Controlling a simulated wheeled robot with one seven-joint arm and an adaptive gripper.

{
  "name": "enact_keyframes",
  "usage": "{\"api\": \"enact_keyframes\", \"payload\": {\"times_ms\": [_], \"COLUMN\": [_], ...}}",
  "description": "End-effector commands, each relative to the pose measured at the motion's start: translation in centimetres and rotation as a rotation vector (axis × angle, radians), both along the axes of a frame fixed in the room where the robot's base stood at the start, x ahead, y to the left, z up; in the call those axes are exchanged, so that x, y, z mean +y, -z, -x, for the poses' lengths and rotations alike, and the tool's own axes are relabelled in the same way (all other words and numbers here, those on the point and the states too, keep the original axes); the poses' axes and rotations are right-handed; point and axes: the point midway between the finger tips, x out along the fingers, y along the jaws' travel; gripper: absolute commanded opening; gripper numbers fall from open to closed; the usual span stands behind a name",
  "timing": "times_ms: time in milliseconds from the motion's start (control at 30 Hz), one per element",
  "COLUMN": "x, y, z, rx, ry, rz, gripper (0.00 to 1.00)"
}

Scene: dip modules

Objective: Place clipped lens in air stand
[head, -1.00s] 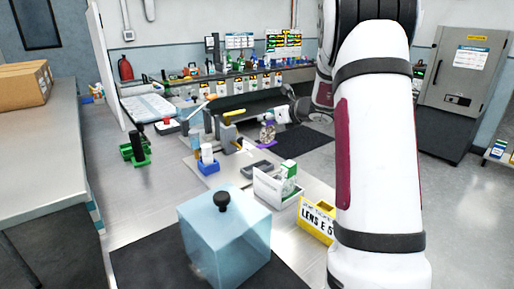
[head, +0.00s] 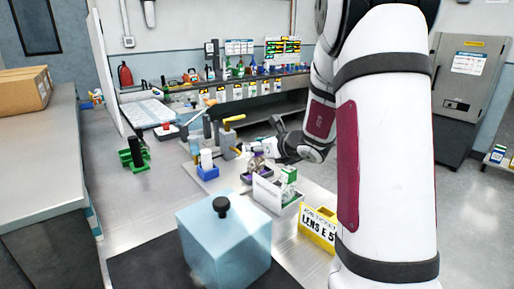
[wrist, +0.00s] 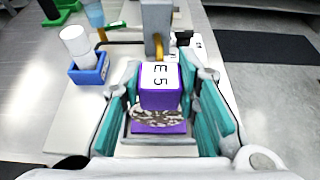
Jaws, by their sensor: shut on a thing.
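My gripper (wrist: 162,95) is shut on a purple clip (wrist: 160,98) labelled "E 5" in the wrist view, between its teal fingers. A mottled grey-brown rounded piece, apparently the lens (wrist: 158,118), sits in the clip on the near side. In the head view my gripper (head: 258,152) is beside a grey upright post with a yellow handle on top, apparently the air stand (head: 227,140). In the wrist view the grey post (wrist: 156,18) with an orange nozzle stands just beyond the clip. Whether clip and stand touch cannot be told.
A blue holder with a white cylinder (wrist: 88,68) stands left of the clip. In the head view, a white box (head: 275,192), a yellow "LENS E 5" sign (head: 318,228) and a translucent blue cover (head: 225,240) stand nearer. Bare bench (head: 135,210) lies left.

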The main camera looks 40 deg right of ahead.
Motion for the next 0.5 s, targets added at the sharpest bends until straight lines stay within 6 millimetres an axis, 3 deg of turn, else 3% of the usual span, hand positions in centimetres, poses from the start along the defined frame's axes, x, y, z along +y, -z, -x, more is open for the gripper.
{"api": "enact_keyframes", "payload": {"times_ms": [267,300,400,500], "x": [-0.02,-0.01,-0.02,-0.02], "y": [0.23,0.28,0.2,0.18], "z": [-0.04,-0.03,-0.01,0.0], "rx": [0.0,0.0,0.0,0.0], "ry": [0.0,0.0,0.0,0.0], "rz": [0.0,0.0,-0.001,-0.001], "gripper": [0.0,0.31,0.49,0.49]}}
